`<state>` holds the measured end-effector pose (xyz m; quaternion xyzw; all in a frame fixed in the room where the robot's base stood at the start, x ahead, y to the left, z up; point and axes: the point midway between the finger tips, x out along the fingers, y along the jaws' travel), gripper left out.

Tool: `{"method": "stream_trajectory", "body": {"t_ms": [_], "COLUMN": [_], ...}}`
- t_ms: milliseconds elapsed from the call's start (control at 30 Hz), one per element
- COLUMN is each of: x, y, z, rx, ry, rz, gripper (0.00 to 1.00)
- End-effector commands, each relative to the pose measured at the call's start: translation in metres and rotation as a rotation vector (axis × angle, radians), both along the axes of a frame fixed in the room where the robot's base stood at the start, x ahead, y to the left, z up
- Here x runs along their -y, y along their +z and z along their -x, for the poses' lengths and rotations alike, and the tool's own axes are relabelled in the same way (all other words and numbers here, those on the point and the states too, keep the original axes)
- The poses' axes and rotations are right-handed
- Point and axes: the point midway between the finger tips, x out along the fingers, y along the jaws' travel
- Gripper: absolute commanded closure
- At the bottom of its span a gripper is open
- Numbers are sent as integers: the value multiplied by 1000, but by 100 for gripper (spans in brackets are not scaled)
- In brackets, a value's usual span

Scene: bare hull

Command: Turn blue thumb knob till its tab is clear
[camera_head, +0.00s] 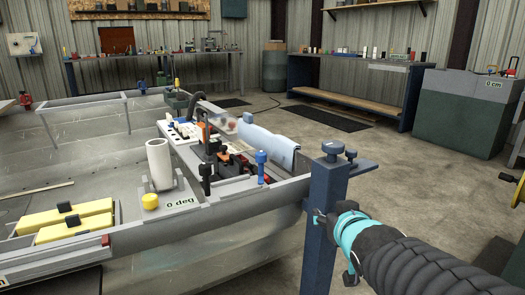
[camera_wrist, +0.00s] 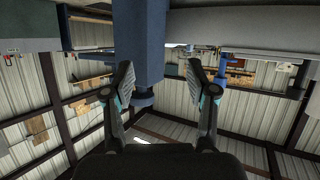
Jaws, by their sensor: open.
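A bright blue upright knob (camera_head: 261,158) stands on the near rail of the boat hull. A similar blue piece (camera_wrist: 225,66) shows behind the right finger in the wrist view. I cannot make out a tab on either. A dark blue post (camera_head: 324,195) stands beside the hull's near right corner, with dark blue round knobs (camera_head: 332,149) on top. The post (camera_wrist: 140,40) also fills the upper middle of the wrist view, partly behind the left finger. My gripper (camera_wrist: 161,78) is open and empty, close to the post; in the head view it is beside the post below its top.
The boat hull (camera_head: 235,240) fills the left, with a white tube (camera_head: 159,163), yellow blocks (camera_head: 70,220) and a light blue cloth (camera_head: 267,140). A workbench (camera_head: 345,100) stands behind. The floor right of the post is open as far as a green bin (camera_head: 455,115).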

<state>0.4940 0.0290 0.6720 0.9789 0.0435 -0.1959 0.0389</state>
Motion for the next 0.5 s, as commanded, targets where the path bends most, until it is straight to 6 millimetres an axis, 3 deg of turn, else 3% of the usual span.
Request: {"method": "stream_trajectory", "body": {"t_ms": [100, 200, 333, 500], "x": [-31, -57, -83, -100], "y": [23, 38, 51, 58], "z": [-31, -45, -54, -57], "rx": [134, 230, 313, 361], "ry": [112, 204, 302, 368], "rz": [-38, -79, -127, -165], "gripper": [43, 43, 43, 43]}}
